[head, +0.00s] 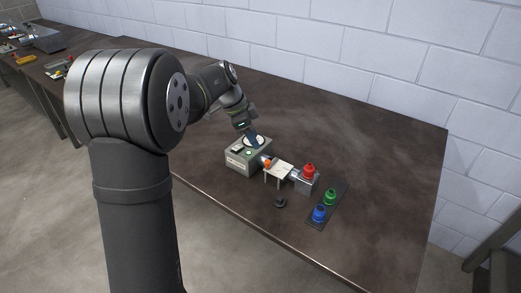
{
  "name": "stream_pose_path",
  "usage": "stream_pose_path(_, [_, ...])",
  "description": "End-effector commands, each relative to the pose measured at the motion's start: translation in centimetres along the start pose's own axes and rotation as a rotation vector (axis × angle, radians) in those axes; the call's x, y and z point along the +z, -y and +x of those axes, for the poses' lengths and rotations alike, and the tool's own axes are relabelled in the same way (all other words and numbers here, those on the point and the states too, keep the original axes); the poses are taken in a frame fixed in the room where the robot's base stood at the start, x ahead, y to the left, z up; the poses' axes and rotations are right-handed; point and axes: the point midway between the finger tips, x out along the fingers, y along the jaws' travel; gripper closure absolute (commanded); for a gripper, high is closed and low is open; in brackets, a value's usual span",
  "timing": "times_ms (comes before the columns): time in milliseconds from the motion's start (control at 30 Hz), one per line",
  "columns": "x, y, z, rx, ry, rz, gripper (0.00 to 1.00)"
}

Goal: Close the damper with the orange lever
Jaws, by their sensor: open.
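The orange lever (266,163) shows as a small orange spot on the short pale duct piece, beside the right side of a grey-green box (237,161). It is too small to tell its exact angle, and the damper inside the duct is hidden. My gripper (254,141) is open, above the back of the grey-green box, up and to the left of the lever. It is apart from the lever. Its fingers are small here, and I cannot tell whether they touch the box.
A pale plate (279,171) on thin legs stands right of the lever. Beyond it are a grey block (305,184) with a red piece (309,171), and a dark strip (327,205) with green (331,196) and blue (319,213) pieces. A black round piece (280,203) stands in front.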

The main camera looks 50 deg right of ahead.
Motion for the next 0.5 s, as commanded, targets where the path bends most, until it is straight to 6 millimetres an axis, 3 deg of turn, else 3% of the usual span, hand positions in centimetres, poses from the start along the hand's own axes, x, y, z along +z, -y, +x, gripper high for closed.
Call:
stream_pose_path(33, [0.0,0.1,-1.4,-0.006,-0.001,0.0,0.59])
stream_pose_path(200, [0.0,0.1,-4.7,-0.004,0.0,0.0,0.59])
stream_pose_path(500, [0.0,0.0,-7.1,0.0,0.001,0.0,0.59])
